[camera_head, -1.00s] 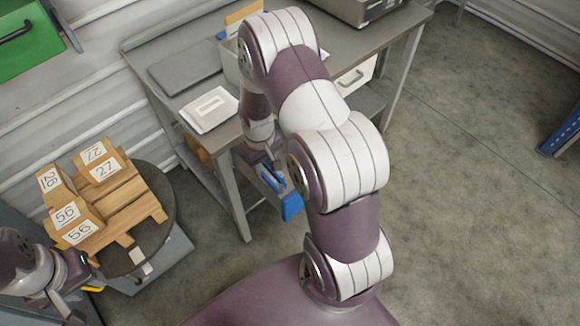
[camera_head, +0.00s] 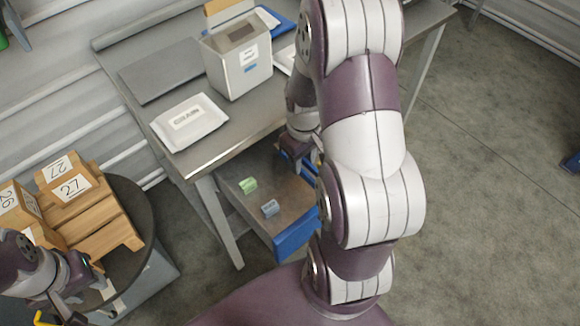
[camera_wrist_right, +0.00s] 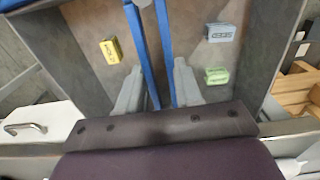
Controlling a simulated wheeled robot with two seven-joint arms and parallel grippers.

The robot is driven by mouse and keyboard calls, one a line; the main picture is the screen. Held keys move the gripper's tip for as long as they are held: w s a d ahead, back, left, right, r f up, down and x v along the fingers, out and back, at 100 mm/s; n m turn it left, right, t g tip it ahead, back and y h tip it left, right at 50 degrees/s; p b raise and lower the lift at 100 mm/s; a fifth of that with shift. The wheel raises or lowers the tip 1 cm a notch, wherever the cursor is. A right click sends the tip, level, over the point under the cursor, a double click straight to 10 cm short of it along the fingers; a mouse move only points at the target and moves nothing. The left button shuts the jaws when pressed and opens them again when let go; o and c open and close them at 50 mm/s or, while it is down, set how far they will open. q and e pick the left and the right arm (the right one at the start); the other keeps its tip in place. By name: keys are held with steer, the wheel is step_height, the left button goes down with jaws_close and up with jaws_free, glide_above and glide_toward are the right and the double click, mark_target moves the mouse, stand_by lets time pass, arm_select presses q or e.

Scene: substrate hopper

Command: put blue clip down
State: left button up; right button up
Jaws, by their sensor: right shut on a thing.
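My right gripper (camera_wrist_right: 158,98) is shut on the blue clip (camera_wrist_right: 166,45), whose two long blue bars stretch away from the fingers in the wrist view. The gripper is over the open drawer (camera_head: 232,163), which has a blue front (camera_head: 298,236). In the head view my right arm hides most of the gripper and clip. I cannot tell whether the clip touches the drawer floor. My left gripper (camera_head: 68,306) is at the lower left, beside the round stand; its fingers are unclear.
A green block (camera_head: 248,185) and a grey-blue block (camera_head: 269,208) lie in the drawer; a yellow block (camera_wrist_right: 110,50) lies on the clip's other side. A GRAIN packet (camera_head: 188,121) and a white box (camera_head: 237,62) stand on the bench.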

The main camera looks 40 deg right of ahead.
step_height(320, 180, down, 8)
steer(key=shift+b, duration=0.65)
steer(key=shift+w+f, duration=0.1)
steer(key=shift+f, duration=0.25)
steer(key=w, duration=0.4)
steer(key=shift+a+f, duration=0.25)
steer(key=shift+f, duration=0.35)
steer(key=shift+s, duration=0.1)
